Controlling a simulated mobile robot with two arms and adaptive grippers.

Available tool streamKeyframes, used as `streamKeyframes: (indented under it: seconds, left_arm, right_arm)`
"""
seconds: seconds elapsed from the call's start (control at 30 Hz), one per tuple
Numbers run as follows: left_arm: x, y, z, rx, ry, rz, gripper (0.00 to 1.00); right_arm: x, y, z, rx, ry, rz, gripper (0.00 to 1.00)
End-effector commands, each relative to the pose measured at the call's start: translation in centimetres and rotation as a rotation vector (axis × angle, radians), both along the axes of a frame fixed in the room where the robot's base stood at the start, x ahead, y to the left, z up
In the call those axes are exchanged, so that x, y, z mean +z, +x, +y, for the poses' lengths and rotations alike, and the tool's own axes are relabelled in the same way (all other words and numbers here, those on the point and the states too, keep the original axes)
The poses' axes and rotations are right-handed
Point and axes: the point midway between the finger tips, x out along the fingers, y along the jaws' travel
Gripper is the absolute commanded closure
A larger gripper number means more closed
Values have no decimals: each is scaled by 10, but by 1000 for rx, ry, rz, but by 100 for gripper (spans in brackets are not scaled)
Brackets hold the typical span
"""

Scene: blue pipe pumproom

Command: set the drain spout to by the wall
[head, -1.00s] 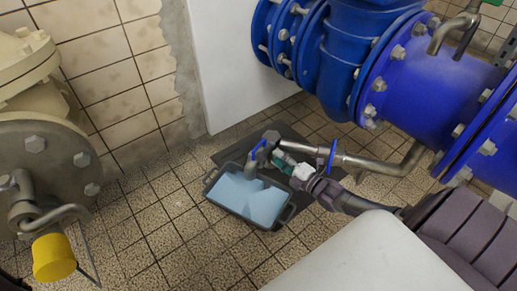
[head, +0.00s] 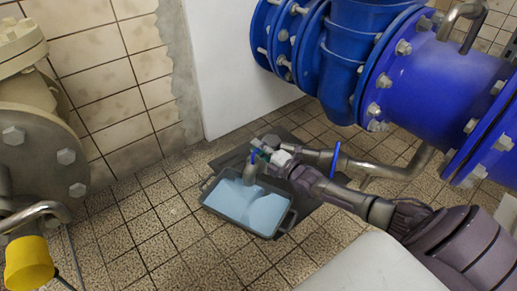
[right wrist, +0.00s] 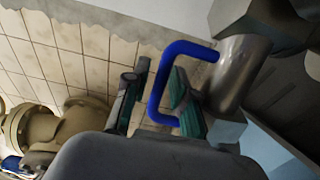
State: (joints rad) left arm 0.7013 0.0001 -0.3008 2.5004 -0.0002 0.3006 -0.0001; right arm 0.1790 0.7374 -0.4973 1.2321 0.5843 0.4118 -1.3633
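The drain spout (head: 250,172) is a short grey metal pipe end pointing down over a dark tray of light blue water. Its blue handle (head: 254,156) is partly hidden by my right gripper (head: 264,150). In the right wrist view, the U-shaped blue handle (right wrist: 156,82) joins the metal spout (right wrist: 238,72). My right gripper (right wrist: 152,102) has its green-padded fingers apart, one on each side of the handle's bar, with a gap showing. I cannot tell whether either finger touches it. My left gripper is not in view.
The tray (head: 279,227) stands on a dark mat beside the white wall block (head: 236,70). Large blue pipes (head: 440,75) hang at the right. A beige flanged valve (head: 40,140) with a yellow cap (head: 28,263) stands at the left. Tiled floor is clear in front.

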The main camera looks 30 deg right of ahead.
Motion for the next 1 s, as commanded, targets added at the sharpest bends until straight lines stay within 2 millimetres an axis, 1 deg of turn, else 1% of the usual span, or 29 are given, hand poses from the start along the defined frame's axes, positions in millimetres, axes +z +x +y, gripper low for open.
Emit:
streamKeyframes:
  seconds: [0.03,0.1,0.13,0.47,0.63,0.77,1.0]
  left_arm:
    - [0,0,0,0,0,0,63]
    - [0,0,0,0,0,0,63]
    - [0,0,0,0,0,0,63]
    - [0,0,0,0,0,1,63]
    - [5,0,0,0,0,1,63]
    - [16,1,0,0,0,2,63]
    - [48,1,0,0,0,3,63]
  right_arm:
    - [0,0,0,0,0,0,88]
    - [0,0,0,0,0,0,99]
    - [0,0,0,0,0,0,100]
    - [0,0,0,0,0,0,100]
    - [1,1,1,-16,3,1,100]
    - [3,4,4,-56,7,0,100]
    - [5,17,10,-214,15,5,100]
